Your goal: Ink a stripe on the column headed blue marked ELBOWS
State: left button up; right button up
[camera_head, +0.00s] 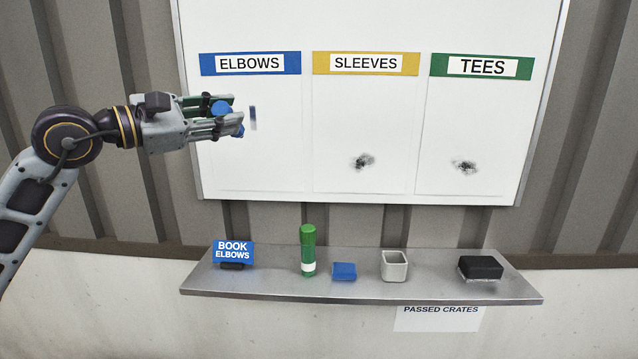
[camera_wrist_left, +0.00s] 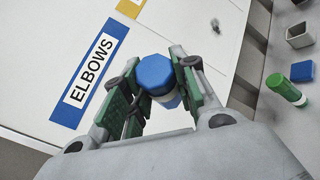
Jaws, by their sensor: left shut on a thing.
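The whiteboard's left column has a blue header marked ELBOWS (camera_head: 250,63), which also shows in the left wrist view (camera_wrist_left: 88,82). My left gripper (camera_head: 226,118) is in front of this column, below the header, shut on a blue marker (camera_head: 221,108). The marker's round blue end (camera_wrist_left: 155,74) shows between the fingers in the left wrist view. A short upright blue stripe (camera_head: 253,117) is on the column just right of the fingertips. Whether the marker tip touches the board is hidden. My right gripper is not in view.
SLEEVES (camera_head: 366,63) and TEES (camera_head: 482,66) columns each bear a black smudge. The shelf (camera_head: 270,284) below holds a BOOK ELBOWS card (camera_head: 233,251), a green marker (camera_head: 307,250), a blue block (camera_head: 344,271), a white cup (camera_head: 394,266) and a black eraser (camera_head: 480,267).

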pick_arm(q)
jog(key=shift+w+d+p, duration=0.4)
jog(key=shift+w+p, duration=0.05)
jog(key=shift+w, duration=0.25)
jog(key=shift+a, duration=0.1)
jog(key=shift+r+p, duration=0.25)
jog(key=shift+p, duration=0.05)
